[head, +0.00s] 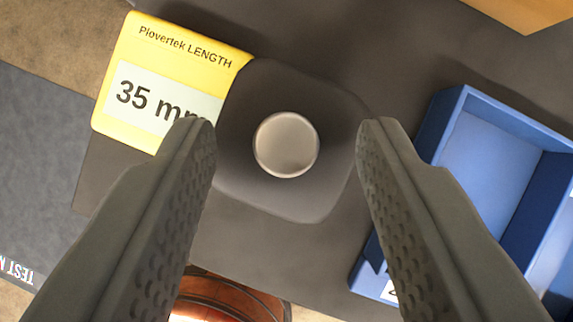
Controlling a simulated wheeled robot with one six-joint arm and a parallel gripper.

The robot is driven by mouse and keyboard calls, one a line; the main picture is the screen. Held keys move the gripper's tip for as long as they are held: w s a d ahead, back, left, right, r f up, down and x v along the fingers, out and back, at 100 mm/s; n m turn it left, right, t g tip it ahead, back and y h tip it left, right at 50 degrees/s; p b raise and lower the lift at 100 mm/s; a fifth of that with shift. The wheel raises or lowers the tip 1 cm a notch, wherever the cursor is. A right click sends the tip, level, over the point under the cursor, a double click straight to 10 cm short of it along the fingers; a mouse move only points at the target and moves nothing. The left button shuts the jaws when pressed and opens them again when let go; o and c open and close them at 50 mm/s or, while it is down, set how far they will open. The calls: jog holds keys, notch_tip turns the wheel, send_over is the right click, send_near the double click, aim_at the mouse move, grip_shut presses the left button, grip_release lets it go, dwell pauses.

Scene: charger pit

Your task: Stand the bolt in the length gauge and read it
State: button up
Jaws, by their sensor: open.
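The length gauge has a yellow housing (180,55) marked "Plovertek LENGTH" and a dark grey rounded block (315,195) beside it. Its pale display (135,97) reads "35 mm", with the last letter partly covered by my left finger. The bolt (286,144) shows as a round silver end seen from above, over the middle of the dark block; its shank is hidden below. My gripper (287,140) is open, with one finger on each side of the bolt and a clear gap to both.
A blue compartmented tray (437,125) is at the right. A wooden thing (525,8) is at the top right corner. A grey mat (40,170) with partly cut-off "TEST" lettering lies at the left. A reddish-brown round object (230,295) shows at the bottom, partly behind my left finger.

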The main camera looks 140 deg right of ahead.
jog(key=v, duration=1.7)
jog(key=shift+r, duration=0.2)
